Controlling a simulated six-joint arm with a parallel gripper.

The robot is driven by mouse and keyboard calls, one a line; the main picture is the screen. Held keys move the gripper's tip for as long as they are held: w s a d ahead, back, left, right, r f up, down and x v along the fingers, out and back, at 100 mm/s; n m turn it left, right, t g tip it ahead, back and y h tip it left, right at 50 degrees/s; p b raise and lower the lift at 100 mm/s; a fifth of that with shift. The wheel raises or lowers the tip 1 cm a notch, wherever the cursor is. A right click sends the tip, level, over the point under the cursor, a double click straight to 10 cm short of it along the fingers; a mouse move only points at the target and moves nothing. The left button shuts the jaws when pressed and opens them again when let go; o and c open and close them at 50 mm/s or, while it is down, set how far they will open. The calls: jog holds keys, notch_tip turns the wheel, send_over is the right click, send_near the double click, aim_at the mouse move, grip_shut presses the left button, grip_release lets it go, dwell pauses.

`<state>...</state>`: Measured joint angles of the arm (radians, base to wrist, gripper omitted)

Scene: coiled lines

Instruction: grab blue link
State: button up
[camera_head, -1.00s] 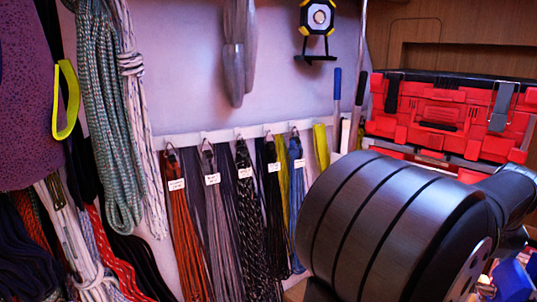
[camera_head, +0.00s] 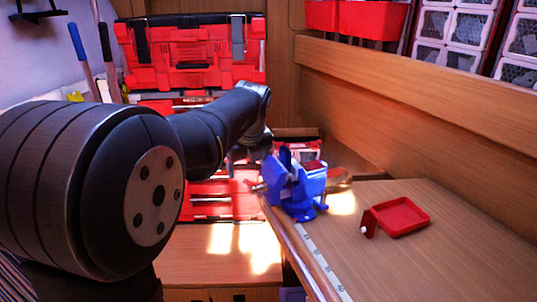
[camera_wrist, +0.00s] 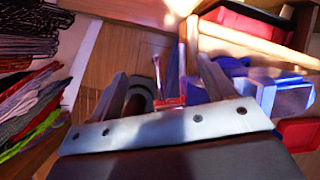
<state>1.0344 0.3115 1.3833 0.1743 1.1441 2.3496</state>
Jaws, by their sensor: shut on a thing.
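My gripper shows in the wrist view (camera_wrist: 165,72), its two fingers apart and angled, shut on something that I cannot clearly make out. Between the fingers are a small red piece (camera_wrist: 170,102), a dark rounded shape (camera_wrist: 138,102) and a patch of blue (camera_wrist: 194,91) beside the right finger. I cannot tell whether this blue is a link or part of the blue vise behind. In the head view my arm reaches toward the red cases, and its gripper end is mostly hidden near the vise. No separate blue link is clearly visible there.
The blue vise (camera_head: 296,187) stands at the edge of the wooden bench (camera_head: 400,262), with a small red tray (camera_head: 402,218) to its right. A red toolbox (camera_head: 190,50) stands at the back. Hanging cords (camera_wrist: 38,105) show at left in the wrist view. The bench front is clear.

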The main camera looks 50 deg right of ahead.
jog(key=shift+s+a+f, duration=0.1)
jog(key=shift+a+f, duration=0.1)
jog(key=s+r+n+g+h, duration=0.1)
jog(key=s+r+n+g, duration=0.15)
jog(key=r+n, duration=0.65)
jog(key=s+r+n+g+h, duration=0.1)
jog(key=s+r+n+g, duration=0.15)
jog(key=r+n, duration=0.7)
jog(key=m, duration=0.2)
send_near(284, 149)
jog(key=x, duration=0.5)
jog(key=shift+w+d+f, duration=0.15)
jog(key=shift+w+f, duration=0.1)
jog(key=shift+s+x, duration=0.15)
jog(key=shift+x, duration=1.2)
jog(key=shift+s+x, duration=0.1)
jog(key=shift+x, duration=1.25)
jog(key=shift+c, duration=0.4)
jog(key=shift+r, duration=0.1)
jog(key=c, duration=1.1)
